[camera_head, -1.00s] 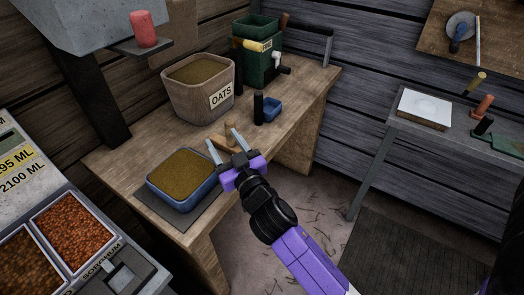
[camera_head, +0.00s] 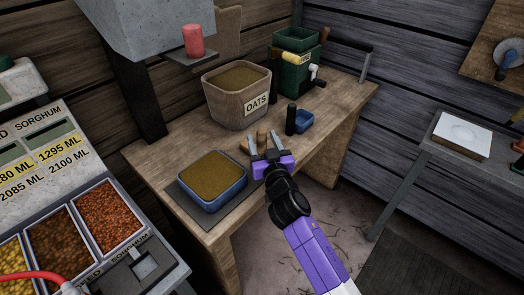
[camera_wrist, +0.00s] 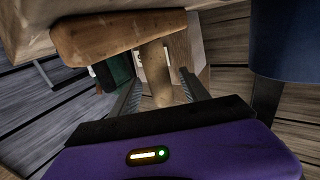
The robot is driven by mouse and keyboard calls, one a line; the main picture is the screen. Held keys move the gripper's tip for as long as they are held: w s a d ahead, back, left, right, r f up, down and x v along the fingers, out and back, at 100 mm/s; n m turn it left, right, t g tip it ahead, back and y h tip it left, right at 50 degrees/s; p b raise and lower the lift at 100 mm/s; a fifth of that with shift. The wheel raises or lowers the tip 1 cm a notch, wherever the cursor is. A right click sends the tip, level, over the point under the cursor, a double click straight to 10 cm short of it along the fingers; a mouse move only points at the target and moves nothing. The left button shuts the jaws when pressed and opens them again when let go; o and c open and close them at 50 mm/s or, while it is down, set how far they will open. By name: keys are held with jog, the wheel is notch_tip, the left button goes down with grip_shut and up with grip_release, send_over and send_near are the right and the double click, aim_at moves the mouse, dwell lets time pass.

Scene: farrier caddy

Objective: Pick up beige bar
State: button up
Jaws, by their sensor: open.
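A short beige wooden bar (camera_head: 262,135) stands up from the wooden table, behind my fingertips in the head view. In the wrist view the beige bar (camera_wrist: 156,72) shows between my two fingers, with a visible gap on each side. My gripper (camera_head: 267,148) is open and empty over the table; its fingers also show in the wrist view (camera_wrist: 160,88). A browner wooden piece (camera_wrist: 120,38) lies across the far end of the bar in the wrist view. I cannot tell whether the two are joined.
The blue grain tray (camera_head: 241,190) stands close left of my gripper, on a dark mat. A black cylinder (camera_head: 291,119) and small blue container (camera_head: 305,121) stand to the right. The oats bin (camera_head: 229,110) is behind. The table (camera_head: 330,115) has bare room at right.

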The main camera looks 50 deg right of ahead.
jog(key=shift+w+d, duration=0.2)
jog(key=shift+w, duration=0.2)
grip_shut()
jog(key=shift+r, duration=0.1)
notch_tip(320, 180, up, 20)
jog(key=p, duration=0.4)
jog(key=shift+p, duration=0.3)
dwell(0.4)
